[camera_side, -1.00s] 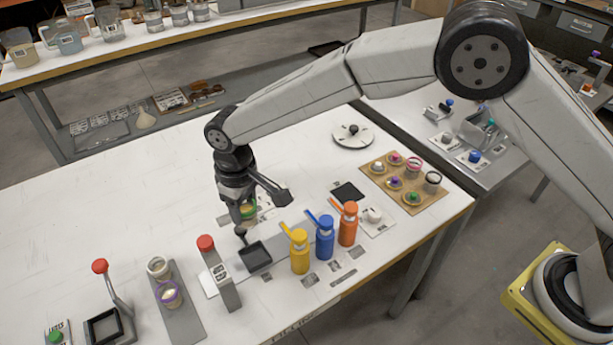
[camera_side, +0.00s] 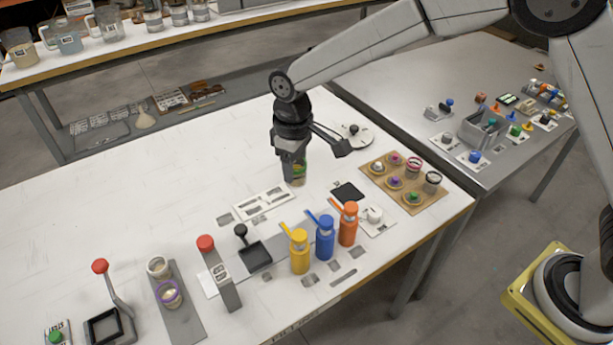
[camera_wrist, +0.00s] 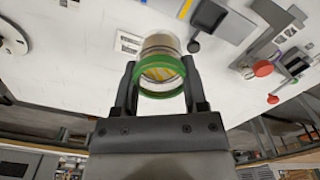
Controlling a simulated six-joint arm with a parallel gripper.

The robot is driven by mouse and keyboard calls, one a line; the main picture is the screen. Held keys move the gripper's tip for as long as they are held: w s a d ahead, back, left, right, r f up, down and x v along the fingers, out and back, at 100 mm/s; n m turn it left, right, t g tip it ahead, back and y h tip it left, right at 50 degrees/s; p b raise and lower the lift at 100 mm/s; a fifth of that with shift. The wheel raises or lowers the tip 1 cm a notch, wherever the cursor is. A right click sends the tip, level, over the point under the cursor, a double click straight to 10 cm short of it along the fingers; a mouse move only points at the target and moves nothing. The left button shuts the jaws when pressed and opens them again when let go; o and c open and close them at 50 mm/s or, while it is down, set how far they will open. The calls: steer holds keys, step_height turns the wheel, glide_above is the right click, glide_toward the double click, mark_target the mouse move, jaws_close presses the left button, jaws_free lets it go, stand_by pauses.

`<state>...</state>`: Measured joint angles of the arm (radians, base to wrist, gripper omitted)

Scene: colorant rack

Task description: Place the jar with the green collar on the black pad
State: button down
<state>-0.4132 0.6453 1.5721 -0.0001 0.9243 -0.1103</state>
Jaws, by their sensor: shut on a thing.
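The jar with the green collar (camera_wrist: 162,62) is held between the two fingers of my gripper (camera_wrist: 160,82) in the wrist view. It is clear with yellowish contents, and its green ring lies nearest the palm. In the side view my gripper (camera_side: 294,170) points down with the jar (camera_side: 299,180) low in its fingers, above the white table behind the white slotted rack. I cannot tell its exact height. The black pad (camera_side: 348,192) is a bare dark square on the table, to the right of and a little nearer than the jar, apart from it.
Yellow (camera_side: 300,254), blue (camera_side: 325,240) and orange (camera_side: 348,226) bottles stand in front of the pad. The white slotted rack (camera_side: 263,203) lies left. A brown board (camera_side: 425,203) with small jars is at right. A black tray with a knob (camera_side: 255,257) sits front left.

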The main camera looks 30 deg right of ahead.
steer(key=s+d, duration=0.5)
steer(key=d, duration=0.5)
steer(key=s+d, duration=0.5)
steer(key=d, duration=0.4)
steer(key=shift+w+f, duration=0.2)
steer(key=shift+f, duration=2.55)
steer(key=shift+w, duration=0.1)
steer(key=w+f, duration=0.2)
steer(key=w, duration=0.2)
steer(key=w+f, duration=0.3)
steer(key=w, duration=0.1)
steer(key=w+f, duration=0.3)
steer(key=w, duration=0.1)
steer(key=shift+w+a+f, duration=0.1)
steer(key=shift+w+f, duration=0.15)
steer(key=shift+w, duration=0.05)
steer(key=shift+w+f, duration=0.35)
steer(key=shift+f, duration=0.05)
